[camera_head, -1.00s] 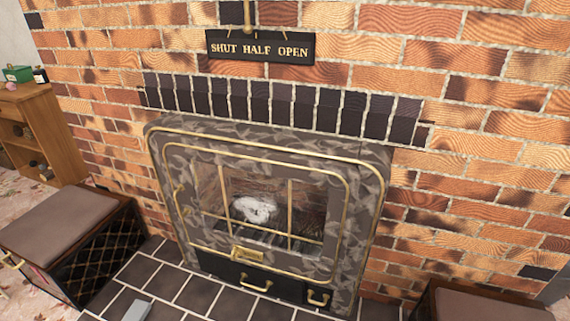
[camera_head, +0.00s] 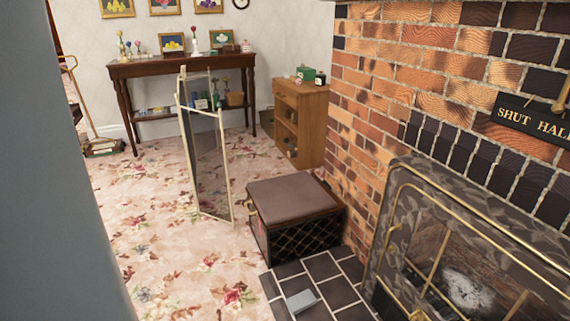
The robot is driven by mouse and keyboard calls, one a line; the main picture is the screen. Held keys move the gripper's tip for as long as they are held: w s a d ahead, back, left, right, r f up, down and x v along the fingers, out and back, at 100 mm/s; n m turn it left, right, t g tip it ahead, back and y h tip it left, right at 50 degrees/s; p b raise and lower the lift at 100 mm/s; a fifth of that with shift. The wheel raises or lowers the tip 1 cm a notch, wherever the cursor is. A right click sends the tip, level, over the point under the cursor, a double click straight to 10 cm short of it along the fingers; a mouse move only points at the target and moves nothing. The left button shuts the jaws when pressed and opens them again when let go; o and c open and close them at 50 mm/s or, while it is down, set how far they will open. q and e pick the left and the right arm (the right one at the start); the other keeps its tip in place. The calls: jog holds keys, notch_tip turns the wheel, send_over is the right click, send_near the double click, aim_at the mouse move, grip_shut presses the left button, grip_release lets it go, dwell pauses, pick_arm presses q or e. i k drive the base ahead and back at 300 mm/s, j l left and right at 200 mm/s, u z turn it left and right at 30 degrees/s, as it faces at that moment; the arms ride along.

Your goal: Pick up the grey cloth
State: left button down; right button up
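I cannot tell for sure which thing is the grey cloth. A small pale grey flat-sided thing (camera_head: 301,301) lies on the dark hearth tiles near the bottom; whether it is folded cloth is unclear at this size. A pale grey-white lump (camera_head: 466,290) shows behind the glass of the fireplace (camera_head: 440,195) at the lower right. Neither of my grippers is in view. A large blurred grey-blue shape, likely part of my own arm, covers the left edge.
A brown-topped box seat (camera_head: 290,192) stands beside the tiled hearth (camera_head: 340,292). A gold-framed folding screen (camera_head: 207,160) stands on the flowered carpet (camera_head: 165,265). A wooden cabinet (camera_head: 312,122) and a dark side table (camera_head: 175,66) stand farther back. Open carpet lies left of the seat.

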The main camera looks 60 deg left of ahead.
aim_at(304, 300)
jog(key=u, duration=1.65)
